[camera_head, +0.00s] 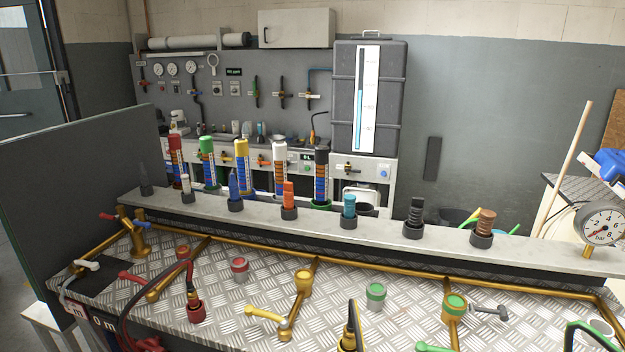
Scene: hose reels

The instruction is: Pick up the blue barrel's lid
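No blue barrel or lid can be clearly made out. A bright blue object (611,164) at the right edge is cut off by the frame, and I cannot tell whether it is a barrel, a lid or something else. It sits beyond the pressure gauge (602,224), near a dark-topped side table (577,187). Neither of my grippers shows in the head view.
A metal tread-plate bench (340,301) with brass pipes, valves and coloured caps fills the foreground. A grey ledge (380,238) behind it carries several coloured nozzles in black holders. A dark panel (85,190) stands at left. A wooden pole (566,165) leans at right.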

